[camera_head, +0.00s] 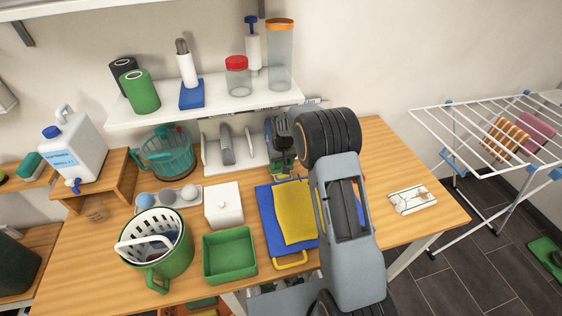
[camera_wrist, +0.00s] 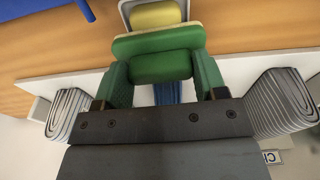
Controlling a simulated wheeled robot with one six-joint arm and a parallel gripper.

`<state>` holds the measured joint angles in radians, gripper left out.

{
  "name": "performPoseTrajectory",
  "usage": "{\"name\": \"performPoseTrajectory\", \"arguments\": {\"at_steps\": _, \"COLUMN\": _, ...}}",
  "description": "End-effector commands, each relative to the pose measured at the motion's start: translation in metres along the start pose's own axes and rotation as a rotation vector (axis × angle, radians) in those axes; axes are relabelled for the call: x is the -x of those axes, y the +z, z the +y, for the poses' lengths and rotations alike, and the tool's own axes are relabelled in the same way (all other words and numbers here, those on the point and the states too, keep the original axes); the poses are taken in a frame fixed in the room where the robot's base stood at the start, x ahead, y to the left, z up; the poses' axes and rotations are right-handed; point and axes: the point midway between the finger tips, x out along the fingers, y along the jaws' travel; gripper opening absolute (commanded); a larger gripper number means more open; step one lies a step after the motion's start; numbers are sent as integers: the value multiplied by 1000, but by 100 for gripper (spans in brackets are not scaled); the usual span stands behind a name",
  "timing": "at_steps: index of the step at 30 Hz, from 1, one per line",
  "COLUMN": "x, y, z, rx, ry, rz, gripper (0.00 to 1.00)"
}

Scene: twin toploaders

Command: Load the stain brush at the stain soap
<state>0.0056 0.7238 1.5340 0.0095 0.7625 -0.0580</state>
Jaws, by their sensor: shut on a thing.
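My gripper (camera_head: 282,156) is low over the back of the wooden table, in front of the white rack. In the wrist view my gripper (camera_wrist: 161,72) is shut on a green block-like thing, which I take for the stain brush (camera_wrist: 158,42). A yellow block in a pale dish, seemingly the stain soap (camera_wrist: 155,14), lies just past the brush. They overlap in this view, and I cannot tell whether they touch. A blue strip shows between the fingers. My arm largely hides the brush and the soap in the head view.
A blue mat (camera_head: 268,213) with a yellow cloth (camera_head: 291,208) lies in front of my gripper. A white rack (camera_head: 213,152) stands behind. A white box (camera_head: 223,207), a green tray (camera_head: 229,255) and a green basket (camera_head: 180,257) are left. Table right of my arm is mostly clear.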

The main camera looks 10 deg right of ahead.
Motion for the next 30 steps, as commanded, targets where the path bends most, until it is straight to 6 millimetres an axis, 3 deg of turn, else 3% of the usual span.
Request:
{"name": "performPoseTrajectory", "arguments": {"at_steps": 24, "x": 64, "y": -8, "z": 0, "rx": 0, "ry": 0, "rz": 1, "gripper": 46}}
{"name": "performPoseTrajectory", "arguments": {"at_steps": 30, "x": 70, "y": -9, "z": 0, "rx": 0, "ry": 0, "rz": 3, "gripper": 46}}
